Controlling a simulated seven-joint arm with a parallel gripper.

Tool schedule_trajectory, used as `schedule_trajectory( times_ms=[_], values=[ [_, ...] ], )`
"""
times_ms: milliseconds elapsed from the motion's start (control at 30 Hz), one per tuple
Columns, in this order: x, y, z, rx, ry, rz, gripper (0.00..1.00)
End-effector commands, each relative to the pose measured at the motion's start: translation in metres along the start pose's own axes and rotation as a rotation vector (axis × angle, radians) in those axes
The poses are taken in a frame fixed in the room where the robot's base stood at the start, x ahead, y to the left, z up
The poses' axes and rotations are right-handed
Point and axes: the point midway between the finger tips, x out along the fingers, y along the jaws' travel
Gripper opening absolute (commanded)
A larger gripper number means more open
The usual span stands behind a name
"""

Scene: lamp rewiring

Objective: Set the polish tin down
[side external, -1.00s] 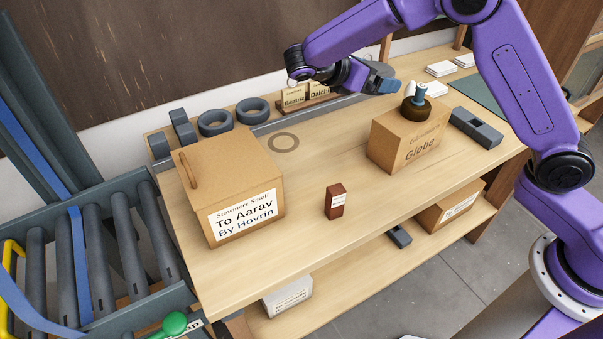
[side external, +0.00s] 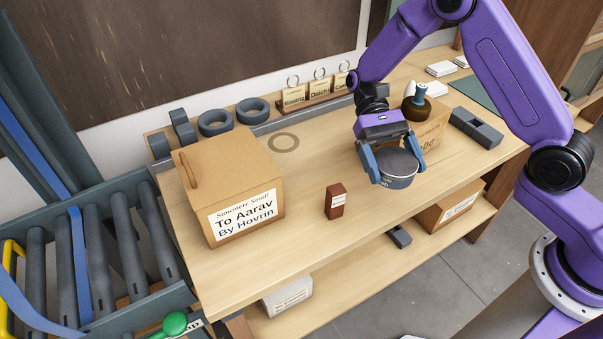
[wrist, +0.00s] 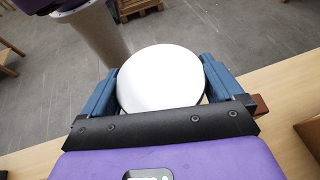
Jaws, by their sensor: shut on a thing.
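The polish tin (side external: 397,171) is a round, dark grey tin with a lighter top. My gripper (side external: 396,165) has its blue fingers on either side of it and is shut on it. In the side external view the tin is held in front of the Globe box, toward the front edge of the bench; I cannot tell how far above the bench it is. In the wrist view the tin (wrist: 160,78) shows as a bright white disc between the fingers (wrist: 160,85), with floor and bench edge beyond.
The wooden bench (side external: 260,270) has free room at centre, around a grey ring mark (side external: 284,142). A small dark red box (side external: 335,201) stands left of my gripper. A large carton (side external: 230,180) stands at left. The Globe box (side external: 430,128), bearing a dark bottle (side external: 416,108), is partly hidden.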

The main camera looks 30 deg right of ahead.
Motion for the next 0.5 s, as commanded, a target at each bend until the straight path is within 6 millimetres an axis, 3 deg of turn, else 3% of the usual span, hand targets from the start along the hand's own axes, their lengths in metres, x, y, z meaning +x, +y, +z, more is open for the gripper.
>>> schedule_trajectory(
  times_ms=[167,500],
  values=[
    [0.0,-0.025,0.007,0.148,0.001,-0.343,0.58],
    [-0.037,-0.054,0.006,0.348,0.002,-0.809,0.58]
  ],
)
